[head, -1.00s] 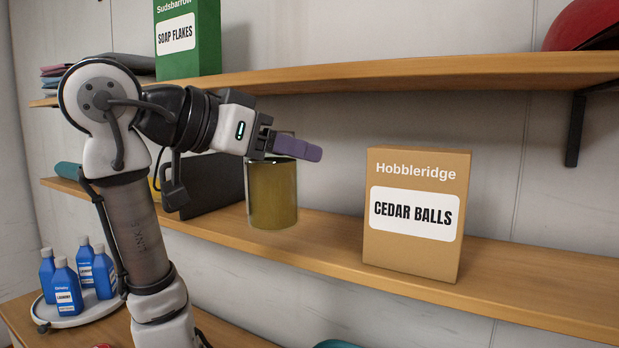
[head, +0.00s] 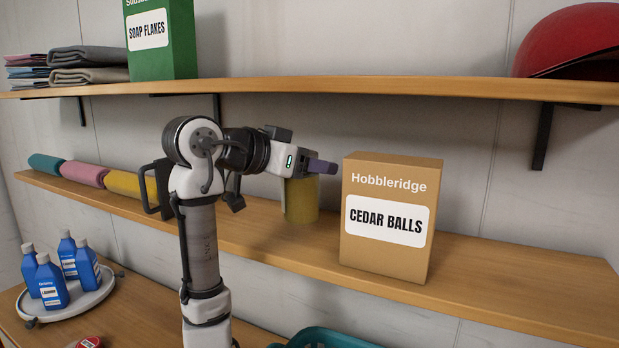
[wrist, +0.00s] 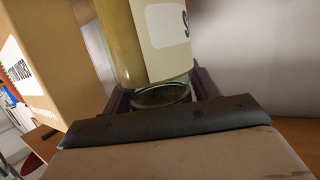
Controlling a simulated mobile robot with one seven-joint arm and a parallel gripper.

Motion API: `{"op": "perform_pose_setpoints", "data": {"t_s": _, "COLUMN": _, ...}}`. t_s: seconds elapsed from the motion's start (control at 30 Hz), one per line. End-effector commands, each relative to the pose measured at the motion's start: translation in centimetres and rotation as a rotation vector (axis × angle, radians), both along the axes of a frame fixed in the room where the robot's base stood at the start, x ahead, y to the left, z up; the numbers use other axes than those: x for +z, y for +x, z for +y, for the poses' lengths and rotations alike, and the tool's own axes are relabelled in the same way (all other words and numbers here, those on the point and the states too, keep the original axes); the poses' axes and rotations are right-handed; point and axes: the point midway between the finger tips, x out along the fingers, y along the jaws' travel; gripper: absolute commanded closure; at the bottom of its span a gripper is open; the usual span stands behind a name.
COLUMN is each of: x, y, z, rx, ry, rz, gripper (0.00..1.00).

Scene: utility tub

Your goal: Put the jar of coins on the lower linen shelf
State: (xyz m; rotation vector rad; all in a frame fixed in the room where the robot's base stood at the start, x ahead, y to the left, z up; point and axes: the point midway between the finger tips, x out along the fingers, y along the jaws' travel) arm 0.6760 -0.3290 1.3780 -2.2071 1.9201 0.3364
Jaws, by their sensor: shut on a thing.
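The jar of coins (head: 301,204) is a glass jar with yellow-gold contents. My gripper (head: 320,167) is shut on it near its top, with a purple finger showing to the right. The jar looks upright in the head view, in front of or over the lower shelf (head: 480,285). I cannot tell whether its base touches the board. In the wrist view the jar (wrist: 122,40) is between the fingers (wrist: 160,92), with a pale label partly cut off. The jar's upper part is hidden by the gripper in the head view.
A brown Cedar Balls box (head: 388,262) stands just right of the jar. Rolled towels (head: 85,173) lie to the left on the lower shelf. The upper shelf (head: 350,88) overhangs, with a bracket (head: 543,135). The lower shelf is clear right of the box. Blue bottles (head: 52,285) stand lower left.

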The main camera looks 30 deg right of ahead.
Motion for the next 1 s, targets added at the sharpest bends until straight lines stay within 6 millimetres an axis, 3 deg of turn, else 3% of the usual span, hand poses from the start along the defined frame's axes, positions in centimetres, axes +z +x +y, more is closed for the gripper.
{"op": "perform_pose_setpoints", "data": {"t_s": 0.3, "x": -2.7, "y": -0.1, "z": 0.0, "rx": -0.001, "ry": -0.003, "rz": -0.001, "gripper": 0.89}}
{"op": "perform_pose_setpoints", "data": {"t_s": 0.87, "x": -3.9, "y": 0.1, "z": -0.3, "rx": 0.0, "ry": -0.004, "rz": -0.003, "gripper": 0.89}}
{"op": "perform_pose_setpoints", "data": {"t_s": 0.9, "x": -3.9, "y": 0.1, "z": -0.3, "rx": 0.0, "ry": -0.001, "rz": -0.001, "gripper": 0.36}}
{"op": "perform_pose_setpoints", "data": {"t_s": 1.0, "x": -3.9, "y": 0.1, "z": -0.3, "rx": 0.0, "ry": -0.001, "rz": -0.001, "gripper": 0.23}}
